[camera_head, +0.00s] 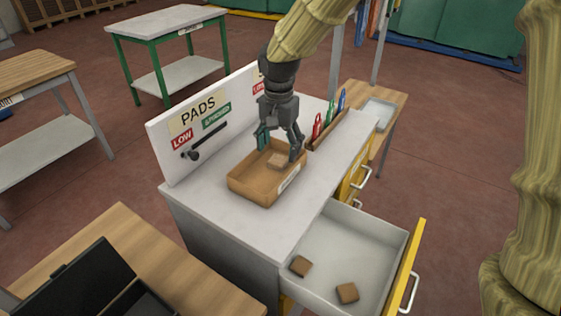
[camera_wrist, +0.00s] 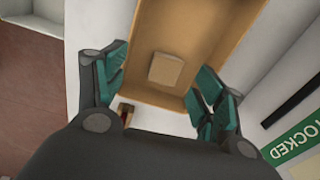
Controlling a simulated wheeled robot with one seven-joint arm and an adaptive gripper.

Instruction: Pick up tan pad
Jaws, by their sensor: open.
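One tan pad (camera_head: 279,161) lies flat in the brown open box (camera_head: 252,187) on the white cabinet top. In the wrist view the tan pad (camera_wrist: 165,70) rests on the box floor, between and beyond the finger pads. My gripper (camera_head: 281,146) points down over the box, with its fingers spread and nothing between them. In the wrist view my gripper (camera_wrist: 162,85) shows its green finger pads wide apart. Two darker brown pads, one nearer the back (camera_head: 301,266) and one nearer the front (camera_head: 347,293), lie in the open drawer (camera_head: 355,240).
An upright panel marked PADS (camera_head: 200,122) stands behind the box. A rack of coloured-handled tools (camera_head: 327,128) is to the right. The open drawer juts out at the front right. A wooden table with a black case (camera_head: 85,285) is at lower left.

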